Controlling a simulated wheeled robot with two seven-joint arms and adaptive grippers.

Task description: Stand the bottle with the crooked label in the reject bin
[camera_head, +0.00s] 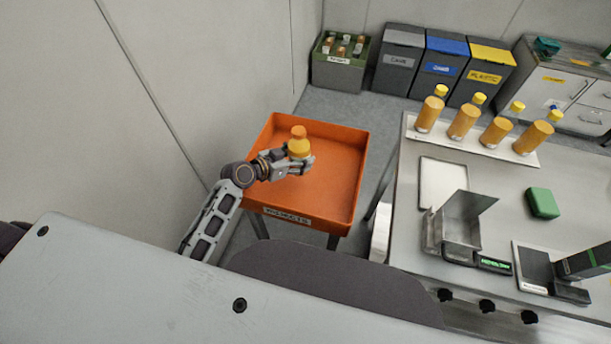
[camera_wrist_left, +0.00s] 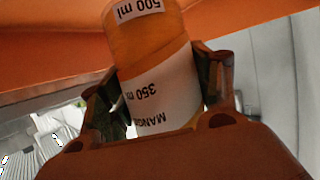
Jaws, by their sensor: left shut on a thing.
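In the left wrist view the held bottle (camera_wrist_left: 160,85) sits between the fingers. Its white label reads "350 ml" and part of "MANGO", and another mark reads "500 ml". The label looks tilted there. My right gripper is out of view.
The bin floor around the bottle is bare. A steel table (camera_head: 500,191) at right carries several yellow-capped bottles (camera_head: 464,122) in a row, a metal box (camera_head: 461,222) and a green block (camera_head: 542,203). A wall is close on the left. Waste bins (camera_head: 441,72) stand at the back.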

